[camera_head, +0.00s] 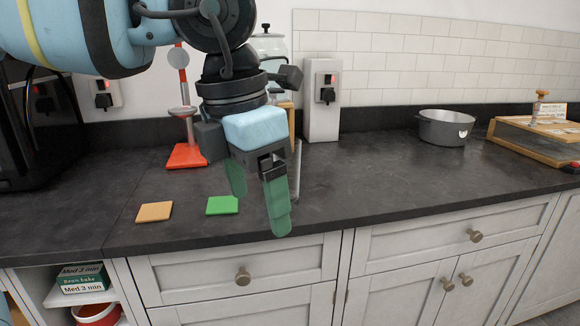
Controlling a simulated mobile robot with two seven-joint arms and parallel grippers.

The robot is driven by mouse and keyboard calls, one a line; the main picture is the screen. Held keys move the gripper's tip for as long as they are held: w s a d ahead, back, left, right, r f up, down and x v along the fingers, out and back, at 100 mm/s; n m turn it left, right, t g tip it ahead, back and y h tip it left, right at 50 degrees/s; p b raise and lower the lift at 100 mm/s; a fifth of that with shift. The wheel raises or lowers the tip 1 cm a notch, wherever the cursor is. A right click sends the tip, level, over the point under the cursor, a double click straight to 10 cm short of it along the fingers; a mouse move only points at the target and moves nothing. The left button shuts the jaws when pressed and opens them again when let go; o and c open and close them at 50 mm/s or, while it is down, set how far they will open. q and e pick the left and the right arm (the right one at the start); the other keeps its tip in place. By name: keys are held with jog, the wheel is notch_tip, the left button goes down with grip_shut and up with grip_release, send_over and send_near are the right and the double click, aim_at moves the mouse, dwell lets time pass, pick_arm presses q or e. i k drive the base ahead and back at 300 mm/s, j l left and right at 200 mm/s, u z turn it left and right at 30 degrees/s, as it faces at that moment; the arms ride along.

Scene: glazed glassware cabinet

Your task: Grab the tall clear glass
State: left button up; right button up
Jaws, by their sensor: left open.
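My left gripper (258,208) hangs over the front of the dark countertop, its two green fingers apart and pointing down. It is open. A narrow clear upright edge (297,172) shows just right of the gripper, and looks like the side of the tall clear glass. The gripper and its fingers hide most of it. I cannot tell whether the glass stands between the fingers or behind them, or whether they touch it. My right gripper is not in view.
An orange square (154,212) and a green square (222,205) lie on the countertop (380,180). A red-based stand (187,156) is behind them. A grey pot (446,128) and a wooden-edged box (535,140) stand at right. The counter's middle right is clear.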

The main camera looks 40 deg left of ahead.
aim_at(294, 163)
jog(key=i+j, duration=0.85)
jog(key=i, duration=0.05)
